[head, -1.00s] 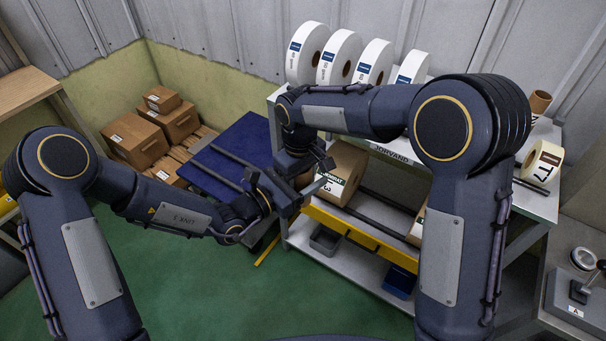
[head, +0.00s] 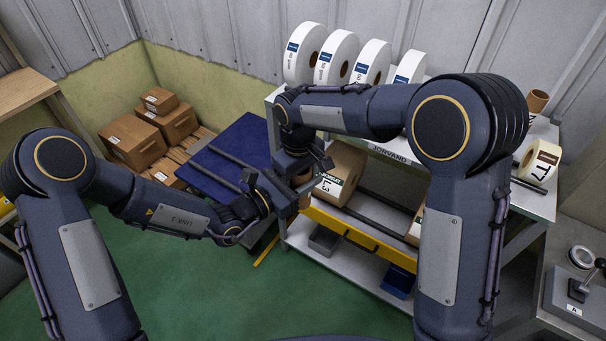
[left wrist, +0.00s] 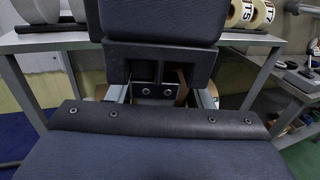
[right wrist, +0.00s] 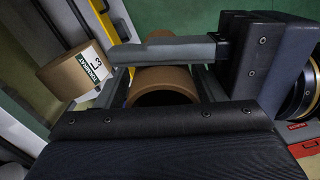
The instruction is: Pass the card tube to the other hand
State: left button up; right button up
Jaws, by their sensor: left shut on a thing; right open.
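The card tube is a plain brown hollow cylinder; in the head view only a small part of the tube (head: 304,201) shows between my two grippers. My left gripper (head: 290,200) is shut on it. My right gripper (head: 303,176) is open and meets the tube from above. In the right wrist view the tube (right wrist: 166,80) lies between the right fingers, open end towards the camera, with a grey left finger crossing it. I cannot tell whether the right fingers touch it. In the left wrist view my right gripper's dark body blocks most of the tube.
A brown paper roll (head: 343,170) marked L3 lies on the rack just right of the grippers, close to them. Several white rolls (head: 338,57) stand on the upper shelf (head: 515,193). A blue-topped surface (head: 225,165) and stacked cartons (head: 135,143) are at left. Green floor is clear in front.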

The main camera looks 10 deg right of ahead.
notch_tip(320, 180, up, 11)
jog(key=s+d+r+m+t+y, duration=0.1)
jog(key=s+d+r+m+y, duration=0.15)
jog(key=s+d, duration=0.5)
jog(key=s+d+f+m+t, duration=0.2)
jog(key=s+d+m, duration=0.1)
jog(key=s, duration=0.6)
jog(key=s+d+f+m+t+y, duration=0.1)
jog(key=s+d+f+m+t, duration=0.1)
jog(key=s, duration=0.7)
jog(key=d+f+m, duration=0.1)
jog(key=d, duration=0.1)
jog(key=shift+d+f+t, duration=0.25)
jog(key=shift+d+t, duration=0.05)
